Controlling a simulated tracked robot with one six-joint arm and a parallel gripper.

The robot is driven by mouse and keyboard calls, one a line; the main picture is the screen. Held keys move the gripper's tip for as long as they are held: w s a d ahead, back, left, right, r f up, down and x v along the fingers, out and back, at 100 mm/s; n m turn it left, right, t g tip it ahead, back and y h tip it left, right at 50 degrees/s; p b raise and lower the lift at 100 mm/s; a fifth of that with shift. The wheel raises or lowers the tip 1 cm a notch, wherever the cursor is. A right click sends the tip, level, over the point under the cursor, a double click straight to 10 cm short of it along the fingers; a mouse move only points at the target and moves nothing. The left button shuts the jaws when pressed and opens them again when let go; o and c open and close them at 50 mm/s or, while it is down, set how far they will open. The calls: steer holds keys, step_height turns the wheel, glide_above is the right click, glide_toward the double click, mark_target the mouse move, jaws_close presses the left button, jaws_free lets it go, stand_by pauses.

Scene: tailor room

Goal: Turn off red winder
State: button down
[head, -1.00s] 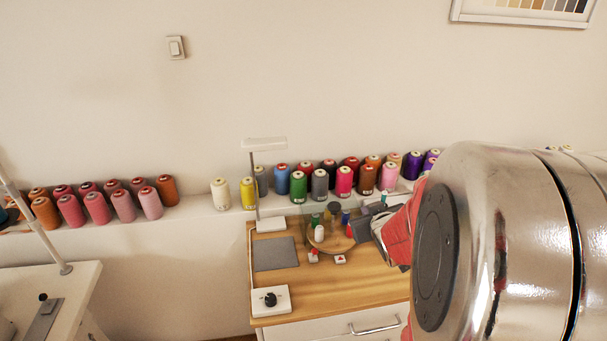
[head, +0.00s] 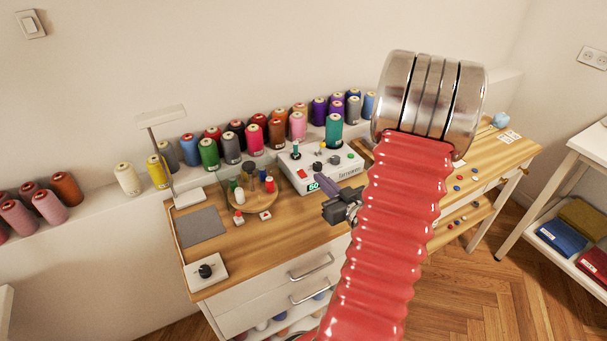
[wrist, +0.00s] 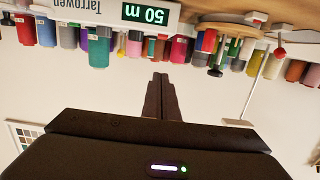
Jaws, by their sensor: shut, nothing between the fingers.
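A white machine (head: 335,168) with a lit green display reading 50 stands on the wooden table behind my gripper. It has a small reddish patch, several knobs on top and a small teal spool. In the wrist view the machine (wrist: 85,8) appears upside down, marked Tarrowen, with the display showing 50 m. My gripper (head: 324,182) is shut and empty, in front of the machine in the head view. Its fingers (wrist: 160,84) point toward the thread shelf in the wrist view, apart from the machine.
A round wooden spool stand (head: 254,202) stands left of the machine. A grey mat (head: 200,227) and a white box with a black knob (head: 206,271) lie farther left. Thread cones (head: 209,153) line the wall shelf. Small buttons lie on the table at right.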

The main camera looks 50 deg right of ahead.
glide_above(304, 179)
steer(key=shift+s+f, duration=0.15)
steer(key=shift+f, duration=2.45)
steer(key=shift+w+a, duration=0.15)
steer(key=shift+w, duration=0.1)
steer(key=shift+s+f, duration=0.1)
steer(key=shift+d, duration=0.2)
